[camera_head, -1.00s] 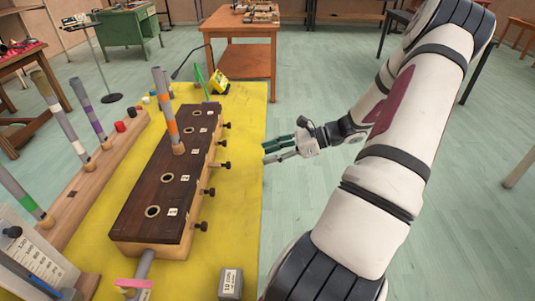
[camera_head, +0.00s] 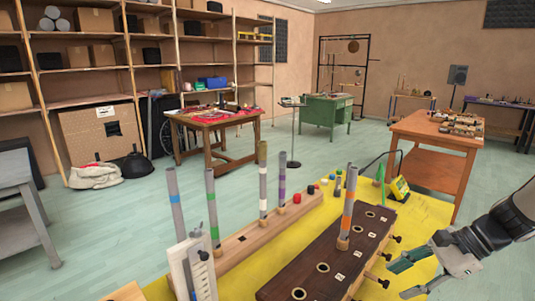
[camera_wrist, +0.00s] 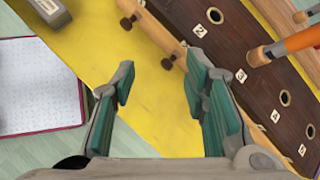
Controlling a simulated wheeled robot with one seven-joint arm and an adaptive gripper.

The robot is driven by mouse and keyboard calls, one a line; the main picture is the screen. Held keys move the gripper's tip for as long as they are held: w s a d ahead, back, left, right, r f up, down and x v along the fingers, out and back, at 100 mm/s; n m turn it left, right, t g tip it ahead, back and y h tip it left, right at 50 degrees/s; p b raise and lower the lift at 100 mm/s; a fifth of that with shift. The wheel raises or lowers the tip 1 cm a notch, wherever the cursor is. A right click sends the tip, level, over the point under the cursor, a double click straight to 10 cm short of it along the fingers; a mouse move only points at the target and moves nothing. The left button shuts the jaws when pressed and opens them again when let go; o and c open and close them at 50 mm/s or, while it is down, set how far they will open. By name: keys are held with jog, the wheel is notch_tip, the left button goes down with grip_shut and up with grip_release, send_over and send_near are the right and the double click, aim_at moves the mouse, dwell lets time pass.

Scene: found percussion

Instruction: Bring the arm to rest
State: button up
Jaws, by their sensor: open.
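My gripper (camera_head: 404,277) is at the lower right of the head view, beside the right edge of the yellow table. It is open and empty. In the wrist view its two green-padded fingers (camera_wrist: 165,100) stand apart above bare yellow tabletop, with nothing between them. The dark wooden block with numbered holes (camera_head: 322,262) lies close to its left. A grey tube with an orange band (camera_head: 348,208) stands upright in that block. Most of my arm is out of the head view.
A light wooden rack (camera_head: 250,238) holds several upright tubes with coloured bands. A yellow device (camera_head: 398,189) sits at the table's far end. The wrist view shows a grey block (camera_wrist: 50,10) and a white sheet on a dark red board (camera_wrist: 38,85). An orange-brown table (camera_head: 432,131) stands beyond.

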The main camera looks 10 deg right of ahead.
jog(key=s+a+r+n+h+p, duration=0.4)
jog(key=s+a+r+n+h, duration=0.3)
jog(key=s+a+r+n, duration=1)
notch_tip(320, 180, up, 3)
jog(key=shift+a+f+n+t+h+p, duration=0.2)
jog(key=shift+a+n+t+h+p, duration=0.15)
jog(key=shift+n, duration=0.55)
jog(key=shift+d, duration=0.15)
